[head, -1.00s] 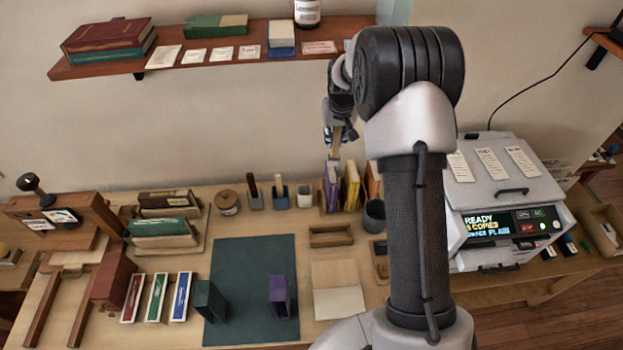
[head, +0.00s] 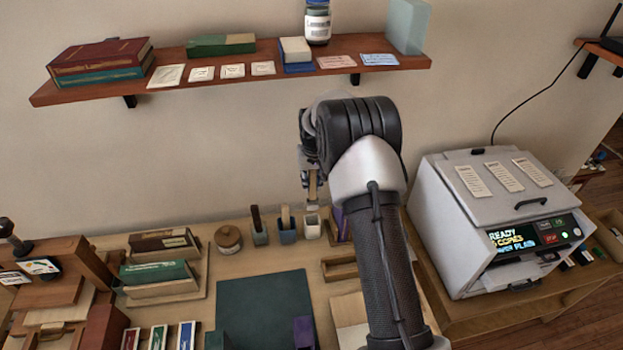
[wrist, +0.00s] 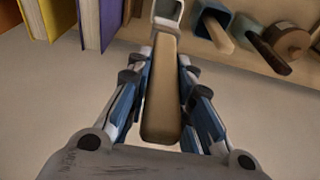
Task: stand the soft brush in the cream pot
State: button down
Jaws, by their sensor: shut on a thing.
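My gripper (head: 311,178) is shut on the soft brush, whose flat, pale wooden handle (wrist: 160,95) runs between the fingers in the wrist view. The brush (head: 313,192) hangs roughly upright in the head view. The cream pot (head: 312,228) is a small square pot on the table, right below the brush. Its open mouth (wrist: 168,10) also shows at the top of the wrist view, just past the far end of the brush. I cannot tell whether the brush tip is above the rim or inside it. The bristles are not clearly seen.
Left of the cream pot stand a blue-grey pot (head: 287,234) and a green-grey pot (head: 259,236), each holding a handled tool, and a round wooden jar (head: 228,240). Upright books (wrist: 95,22) stand close on its other side. A wall shelf (head: 220,68) is above.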

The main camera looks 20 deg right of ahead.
aim_at(311, 202)
jog(key=shift+s+f+b+x, duration=0.1)
jog(key=shift+s+b+x, duration=0.25)
jog(key=shift+b+x, duration=1)
jog(key=shift+s+f+b+x, duration=0.1)
jog(key=shift+s+b+x, duration=0.4)
jog(key=shift+x, duration=1.45)
jog(key=shift+s+f+b+x, duration=0.1)
jog(key=shift+s+b+x, duration=0.1)
jog(key=shift+b+x, duration=1.2)
jog(key=shift+w+a+f+p, duration=0.1)
jog(key=shift+a+f+p, duration=0.1)
jog(key=shift+p, duration=0.1)
jog(key=c, duration=1.3)
grip_release()
jog(key=shift+c, duration=0.2)
jog(key=v, duration=1.2)
